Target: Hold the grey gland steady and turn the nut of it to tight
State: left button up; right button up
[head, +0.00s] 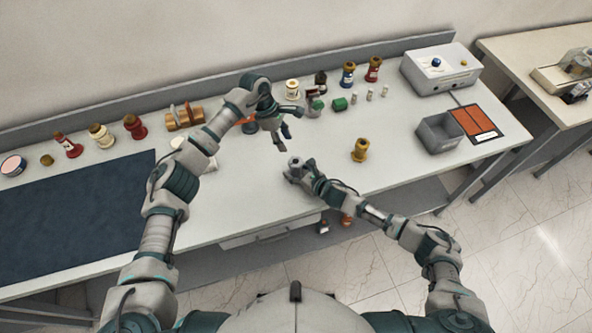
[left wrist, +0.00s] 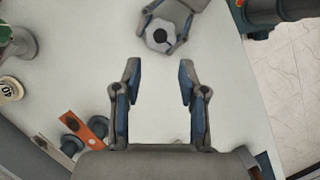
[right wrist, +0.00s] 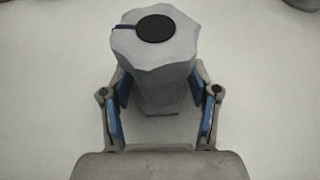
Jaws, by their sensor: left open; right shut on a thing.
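The grey gland (head: 296,163) stands upright near the front middle of the bench. It also shows in the left wrist view (left wrist: 157,37) and in the right wrist view (right wrist: 165,65), with a faceted nut and a round dark opening on top. My right gripper (head: 298,172) is shut on the gland, its blue-padded fingers on either side of the body. My left gripper (head: 281,143) is open and empty, above the bench and just behind the gland. In the left wrist view its spread fingertips (left wrist: 159,72) point toward the gland, apart from it.
A brass fitting (head: 360,150) stands to the right. A grey bin (head: 424,137), an orange panel (head: 474,122) and a control box (head: 440,83) are at the far right. Several bushings line the back. A dark mat (head: 70,220) covers the left. The bench around the gland is clear.

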aim_at(296, 161)
pick_arm(q)
jog(key=o, duration=0.7)
jog(key=s+d+r+n+t+y, duration=0.1)
jog(key=d+n+y, duration=0.1)
jog(key=n, duration=1.3)
jog(key=d+r+n+y, duration=0.1)
jog(key=d+n+y, duration=0.1)
jog(key=n, duration=1.3)
notch_tip(296, 161, down, 12)
jog(key=shift+s+a+r, duration=0.1)
jog(key=shift+r, duration=0.1)
